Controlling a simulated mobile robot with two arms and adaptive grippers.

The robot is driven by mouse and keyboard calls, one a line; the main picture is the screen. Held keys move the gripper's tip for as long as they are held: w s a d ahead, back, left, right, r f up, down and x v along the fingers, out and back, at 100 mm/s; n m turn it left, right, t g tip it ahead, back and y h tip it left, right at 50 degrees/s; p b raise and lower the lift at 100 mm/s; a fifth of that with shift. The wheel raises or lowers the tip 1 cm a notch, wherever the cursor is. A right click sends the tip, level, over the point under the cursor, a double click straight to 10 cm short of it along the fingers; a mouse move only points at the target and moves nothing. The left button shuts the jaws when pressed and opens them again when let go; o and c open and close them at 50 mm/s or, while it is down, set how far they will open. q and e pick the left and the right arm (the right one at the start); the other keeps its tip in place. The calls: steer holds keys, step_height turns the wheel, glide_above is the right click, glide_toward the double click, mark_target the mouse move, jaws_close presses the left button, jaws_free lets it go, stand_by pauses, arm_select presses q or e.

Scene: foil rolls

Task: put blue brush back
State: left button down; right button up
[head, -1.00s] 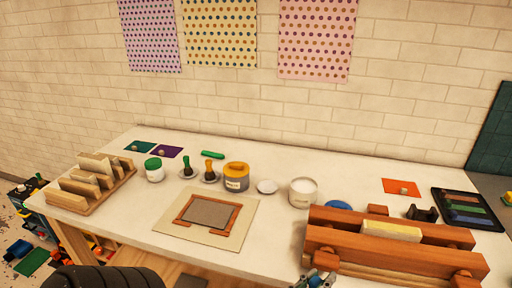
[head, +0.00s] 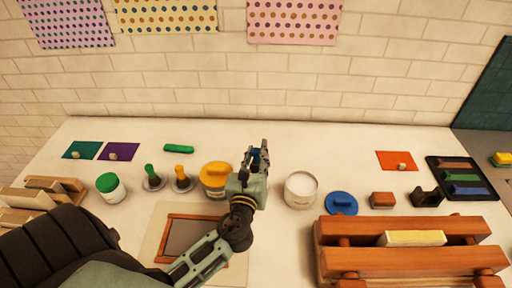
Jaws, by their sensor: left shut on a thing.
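My left gripper (head: 260,152) is shut on a small blue thing, the blue brush (head: 256,154), of which only a bit shows between the fingers. The gripper is over the table, between the yellow-lidded jar (head: 215,176) and the open white tub (head: 300,189). The white saucer seen earlier in that gap is hidden behind my gripper and arm. A green brush (head: 150,172) and an orange brush (head: 181,172) stand upright on their own saucers, left of the yellow-lidded jar. I cannot tell whether the blue brush touches the saucer. My right gripper is not in view.
A wooden press (head: 415,260) stands at the front right. A blue lid (head: 341,203) and a brown block (head: 382,200) lie behind it. A green-lidded jar (head: 110,187) stands at the left, and a framed board (head: 190,236) lies partly under my arm. The table's back strip is mostly clear.

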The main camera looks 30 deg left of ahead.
mark_target(255, 170)
arm_select(q)
steer(key=shift+f+b, duration=0.2)
steer(key=shift+b, duration=0.1)
steer(key=shift+a+f, duration=0.1)
steer(key=shift+f, duration=0.2)
step_height(255, 170, down, 3)
steer(key=b, duration=0.3)
steer(key=shift+w+f+b, duration=0.1)
steer(key=shift+b, duration=0.25)
steer(key=shift+f+b, duration=0.8)
steer(key=shift+b, duration=0.05)
steer(key=shift+a+f+b, duration=0.1)
steer(key=shift+f+b, duration=0.6)
steer(key=shift+f, duration=0.35)
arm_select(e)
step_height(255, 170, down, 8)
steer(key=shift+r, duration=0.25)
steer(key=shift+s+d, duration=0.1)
arm_select(q)
steer(key=shift+f+b, duration=0.3)
steer(key=shift+b, duration=0.05)
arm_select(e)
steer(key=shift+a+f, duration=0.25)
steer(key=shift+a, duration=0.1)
arm_select(q)
steer(key=shift+f, duration=0.25)
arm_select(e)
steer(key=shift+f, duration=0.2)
